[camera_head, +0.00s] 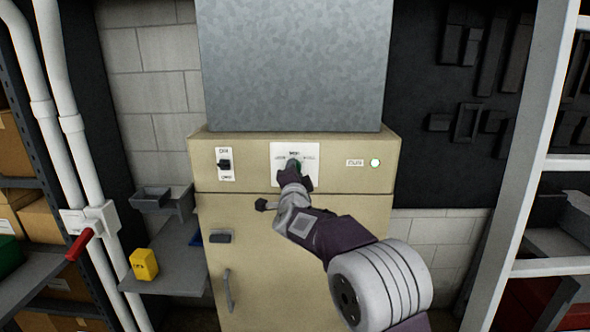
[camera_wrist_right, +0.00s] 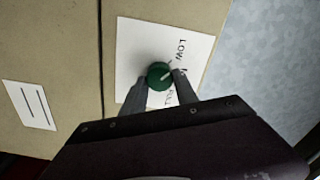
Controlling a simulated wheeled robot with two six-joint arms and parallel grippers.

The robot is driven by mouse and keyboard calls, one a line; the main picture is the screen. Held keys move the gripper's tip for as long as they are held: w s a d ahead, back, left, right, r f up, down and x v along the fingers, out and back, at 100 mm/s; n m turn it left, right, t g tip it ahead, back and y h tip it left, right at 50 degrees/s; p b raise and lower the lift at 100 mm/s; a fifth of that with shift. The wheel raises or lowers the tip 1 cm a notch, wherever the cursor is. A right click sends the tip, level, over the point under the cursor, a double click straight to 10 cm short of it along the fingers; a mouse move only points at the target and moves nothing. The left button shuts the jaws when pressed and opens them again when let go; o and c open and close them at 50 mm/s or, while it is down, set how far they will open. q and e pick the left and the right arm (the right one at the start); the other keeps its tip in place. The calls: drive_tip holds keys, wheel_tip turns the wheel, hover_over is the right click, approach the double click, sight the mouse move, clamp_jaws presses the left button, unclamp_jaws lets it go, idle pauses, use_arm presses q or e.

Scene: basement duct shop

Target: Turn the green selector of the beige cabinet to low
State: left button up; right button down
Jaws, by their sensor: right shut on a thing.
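The beige cabinet (camera_head: 255,245) stands in the middle of the head view. Its front panel carries a white plate (camera_head: 312,150) with the green selector (camera_head: 294,164), a round knob. My right gripper (camera_head: 293,172) reaches it from below right and hides part of it. In the right wrist view the green selector (camera_wrist_right: 159,74) sits between the two fingertips of my right gripper (camera_wrist_right: 160,80), which is shut on it. The word LOW is printed on the plate near the knob, and another label is partly covered by a finger. The knob's exact pointing direction is hard to tell. My left gripper is out of view.
A black toggle switch (camera_head: 225,164) and a lit round lamp (camera_head: 375,163) flank the selector. A dark knobbed lever (camera_head: 262,205) sticks out below. A grey metal duct (camera_head: 292,65) rises above. A shelf with a yellow box (camera_head: 144,264) is at left.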

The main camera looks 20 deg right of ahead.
drive_tip(key=shift+n+p, duration=0.3)
drive_tip(key=shift+n, duration=0.6)
drive_tip(key=c, duration=0.9)
unclamp_jaws()
drive_tip(key=shift+c, duration=0.2)
drive_tip(key=b+v, duration=0.3)
drive_tip(key=v, duration=0.6)
